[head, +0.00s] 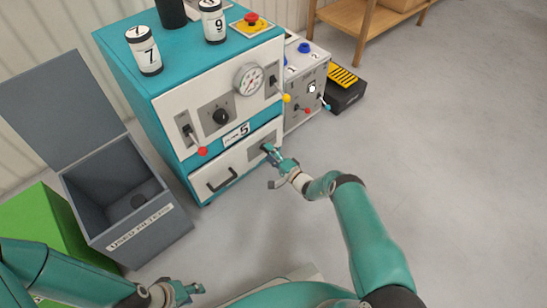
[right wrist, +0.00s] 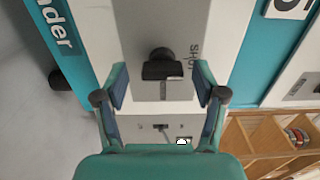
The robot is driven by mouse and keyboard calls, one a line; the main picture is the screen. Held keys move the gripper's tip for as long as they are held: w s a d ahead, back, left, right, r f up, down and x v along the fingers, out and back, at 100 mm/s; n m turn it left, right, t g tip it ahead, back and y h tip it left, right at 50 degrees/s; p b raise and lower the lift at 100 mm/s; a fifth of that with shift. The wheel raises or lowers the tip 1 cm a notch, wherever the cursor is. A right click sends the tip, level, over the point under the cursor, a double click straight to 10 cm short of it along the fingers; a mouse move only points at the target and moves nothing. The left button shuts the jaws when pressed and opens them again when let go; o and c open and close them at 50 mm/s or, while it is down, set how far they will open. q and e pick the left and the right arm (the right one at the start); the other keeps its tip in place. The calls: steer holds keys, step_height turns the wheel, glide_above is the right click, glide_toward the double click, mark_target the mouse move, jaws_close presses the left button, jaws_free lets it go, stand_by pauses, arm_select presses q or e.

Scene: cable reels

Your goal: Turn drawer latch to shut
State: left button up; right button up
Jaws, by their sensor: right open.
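The drawer latch (right wrist: 160,68) is a black knob on a pale plate, seen in the right wrist view beside vertical lettering that seems to read "SHUT". The drawer (head: 238,165), white with a black handle (head: 221,180), is in the lower front of the teal cabinet and looks closed. My right gripper (head: 273,167) is open at the right end of the drawer front. In the right wrist view its fingers (right wrist: 160,88) stand on either side of the latch, with gaps between. My left gripper (head: 186,291) is low at the bottom left, away from the cabinet; its finger gap is unclear.
The cabinet's upper panel has a gauge (head: 248,79), a black knob (head: 221,116) and a red-tipped lever (head: 202,150). Numbered reels (head: 146,55) stand on top. An open grey bin (head: 140,233) is at left. A grey control box (head: 306,85) is behind right. Floor at right is clear.

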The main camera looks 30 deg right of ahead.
steer(key=v, duration=1.2)
